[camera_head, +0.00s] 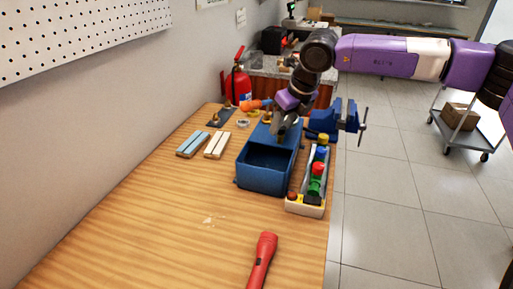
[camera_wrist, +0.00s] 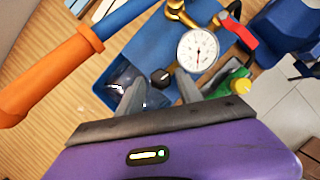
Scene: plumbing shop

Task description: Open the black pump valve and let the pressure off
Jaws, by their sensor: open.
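The blue test pump with its open tank (camera_head: 262,180) stands on the wooden bench. In the wrist view, the black valve knob (camera_wrist: 161,77) sits beside a white round gauge (camera_wrist: 198,50) on brass fittings. My gripper (camera_head: 282,132) is above the back of the pump, pointing down. In the wrist view my gripper (camera_wrist: 158,79) is open, its two grey fingers appearing on either side of the black knob. I cannot tell whether they touch it. The pump's orange lever grip (camera_wrist: 38,86) crosses the left of the wrist view. In the head view the arm hides the knob.
A red-handled valve (camera_wrist: 240,30) is close right of the gauge. A tray of coloured parts (camera_head: 306,207) stands right of the pump, with a blue vise (camera_head: 328,122) behind. A red flashlight (camera_head: 263,258) lies in front. A fire extinguisher (camera_head: 237,86) stands behind. The bench's left front is clear.

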